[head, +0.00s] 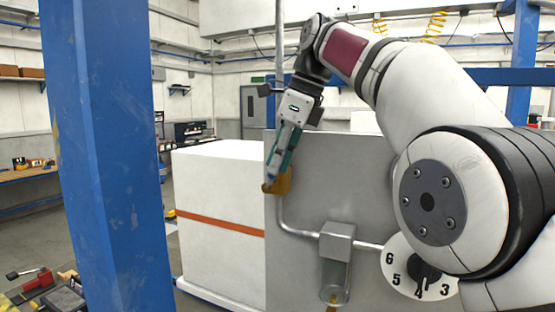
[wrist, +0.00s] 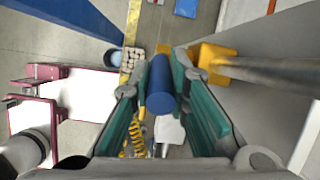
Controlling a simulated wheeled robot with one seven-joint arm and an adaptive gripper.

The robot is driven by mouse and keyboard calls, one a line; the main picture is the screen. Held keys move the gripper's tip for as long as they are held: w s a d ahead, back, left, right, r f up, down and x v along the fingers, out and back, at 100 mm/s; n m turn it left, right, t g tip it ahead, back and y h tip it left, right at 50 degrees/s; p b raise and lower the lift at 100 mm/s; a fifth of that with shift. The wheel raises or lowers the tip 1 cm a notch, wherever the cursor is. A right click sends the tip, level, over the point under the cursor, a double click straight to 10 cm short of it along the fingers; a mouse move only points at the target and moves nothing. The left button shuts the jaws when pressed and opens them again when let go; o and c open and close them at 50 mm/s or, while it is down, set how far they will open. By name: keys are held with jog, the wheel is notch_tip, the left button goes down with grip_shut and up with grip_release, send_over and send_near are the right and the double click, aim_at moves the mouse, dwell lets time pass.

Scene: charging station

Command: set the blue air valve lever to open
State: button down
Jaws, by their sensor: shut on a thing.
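The blue lever (wrist: 160,88) shows in the wrist view as a thick cylinder between the teal finger pads. My gripper (wrist: 160,72) is shut on it, one pad on each side. The yellow valve body (wrist: 212,62) sits just right of the right fingertip, on a grey pipe (wrist: 265,72) that runs to the right. In the head view, my gripper (head: 272,172) points down at the yellow valve body (head: 282,183) at the panel's left edge. The fingers mostly hide the lever there, and its exact angle to the pipe is hard to tell.
A grey panel (head: 330,180) stands behind the valve, carrying a filter with a clear bowl (head: 335,278) and a numbered white dial (head: 440,291). A white cabinet (head: 215,195) stands left of it. A blue post (head: 105,150) rises at the left.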

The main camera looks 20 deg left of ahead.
jog(key=c, duration=1.5)
grip_release()
jog(key=shift+a, duration=0.1)
jog(key=shift+r, duration=0.2)
jog(key=shift+d+r, duration=0.35)
jog(key=shift+s+d, duration=0.2)
jog(key=shift+d, duration=5.7)
